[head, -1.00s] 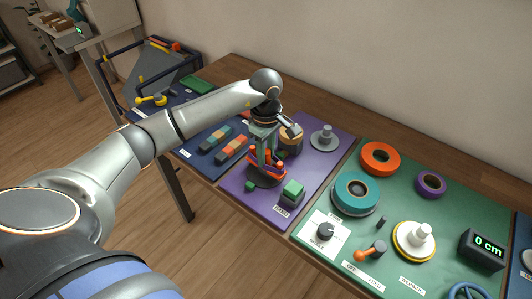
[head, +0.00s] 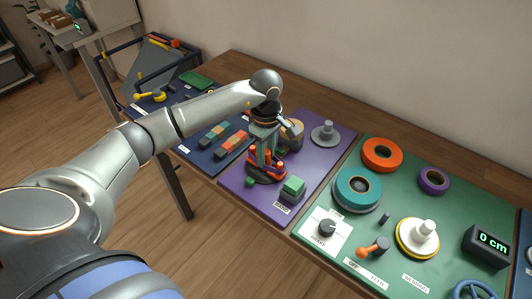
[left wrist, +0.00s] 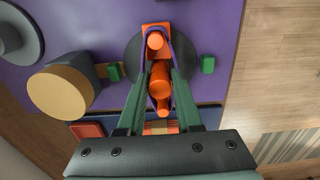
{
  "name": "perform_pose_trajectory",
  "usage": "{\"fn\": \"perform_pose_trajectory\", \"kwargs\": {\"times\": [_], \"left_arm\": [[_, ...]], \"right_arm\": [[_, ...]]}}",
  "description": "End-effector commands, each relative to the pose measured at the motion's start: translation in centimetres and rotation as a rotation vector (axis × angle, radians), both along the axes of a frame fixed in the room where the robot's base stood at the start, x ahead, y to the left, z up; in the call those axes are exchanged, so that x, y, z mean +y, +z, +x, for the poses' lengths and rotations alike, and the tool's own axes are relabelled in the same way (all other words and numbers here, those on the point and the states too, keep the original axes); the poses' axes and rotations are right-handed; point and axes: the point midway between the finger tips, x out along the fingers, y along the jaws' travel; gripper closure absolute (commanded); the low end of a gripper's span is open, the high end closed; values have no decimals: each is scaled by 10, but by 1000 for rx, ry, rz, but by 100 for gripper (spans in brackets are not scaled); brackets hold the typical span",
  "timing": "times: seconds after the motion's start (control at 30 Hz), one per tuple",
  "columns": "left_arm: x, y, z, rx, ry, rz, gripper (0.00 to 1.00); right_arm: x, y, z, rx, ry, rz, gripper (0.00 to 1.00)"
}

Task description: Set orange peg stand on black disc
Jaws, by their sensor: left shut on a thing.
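The orange peg stand (left wrist: 157,30) has upright round pegs and a purple cord (left wrist: 176,42) looped around them. My left gripper (left wrist: 160,80) is shut on it, with its green fingers on either side of an orange peg. The black disc (left wrist: 134,62) is directly below the stand and partly hidden by it and the fingers. In the head view the left gripper (head: 265,150) points down at the stand, over the disc (head: 264,178). I cannot tell whether the stand touches the disc. My right gripper is not in view.
Small green blocks (left wrist: 207,64) flank the disc on the purple mat (head: 240,199). A larger green block (head: 292,188) stands in front. A tan-topped round thing (left wrist: 60,91) and a grey spool (head: 325,131) are behind. The green mat at right holds rings and knobs.

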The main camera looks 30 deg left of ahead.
Motion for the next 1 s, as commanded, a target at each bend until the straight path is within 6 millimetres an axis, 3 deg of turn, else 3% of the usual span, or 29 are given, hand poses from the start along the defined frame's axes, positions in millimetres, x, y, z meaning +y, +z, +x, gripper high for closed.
{"fn": "perform_pose_trajectory", "kwargs": {"times": [0.03,0.07,0.37,0.8,1.0], "left_arm": [[0,-3,0,-1,1,0,100],[0,-2,0,-1,1,0,64],[0,-1,0,0,0,0,31],[0,-1,0,0,0,0,31],[0,10,0,-1,0,0,31]], "right_arm": [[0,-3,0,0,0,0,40],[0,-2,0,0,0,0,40],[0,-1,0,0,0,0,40],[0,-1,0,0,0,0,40],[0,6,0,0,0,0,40]]}}
